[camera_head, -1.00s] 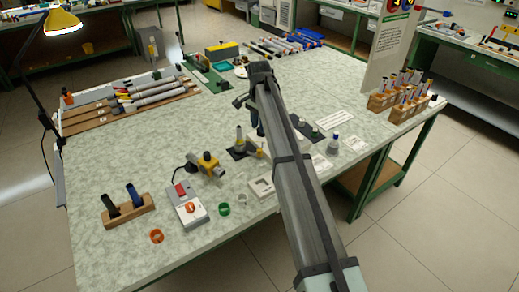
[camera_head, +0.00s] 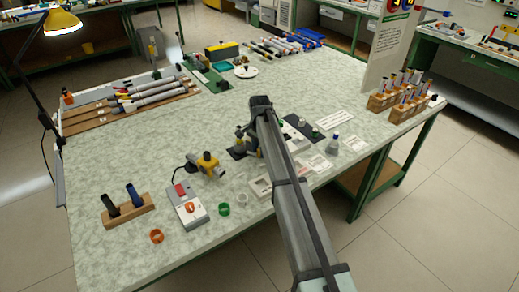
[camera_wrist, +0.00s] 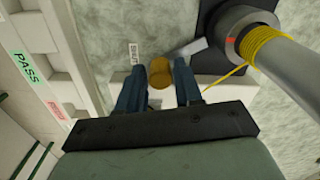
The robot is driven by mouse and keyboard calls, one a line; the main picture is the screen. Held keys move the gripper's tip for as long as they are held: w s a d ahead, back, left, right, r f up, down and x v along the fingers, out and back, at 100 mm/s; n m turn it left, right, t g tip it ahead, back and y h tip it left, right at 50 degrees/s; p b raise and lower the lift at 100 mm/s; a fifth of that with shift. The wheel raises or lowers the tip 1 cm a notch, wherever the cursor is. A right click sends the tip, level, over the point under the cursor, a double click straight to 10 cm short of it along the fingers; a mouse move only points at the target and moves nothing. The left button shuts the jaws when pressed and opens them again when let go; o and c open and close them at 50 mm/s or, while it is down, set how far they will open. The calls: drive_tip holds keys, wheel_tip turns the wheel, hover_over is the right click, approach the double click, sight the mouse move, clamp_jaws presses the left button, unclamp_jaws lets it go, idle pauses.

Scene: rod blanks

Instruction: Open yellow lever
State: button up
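The yellow lever shows in the wrist view as a round yellow knob (camera_wrist: 160,72) at the end of a flat grey bar (camera_wrist: 186,48). The bar leads right toward a dark base plate (camera_wrist: 207,60) that carries a grey cylinder with a yellow band. My gripper (camera_wrist: 160,68) has its two dark blue fingers on either side of the knob, spaced about one knob-width apart. Whether they press on it is unclear. In the head view, my gripper (camera_head: 251,148) is low beside the dark base plate (camera_head: 237,153), and my arm hides part of the fixture.
A yellow-and-grey device (camera_head: 206,164) and a grey box with a red switch (camera_head: 187,208) stand to the left.

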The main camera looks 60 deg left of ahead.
drive_tip(key=shift+c, duration=0.5)
clamp_jaws()
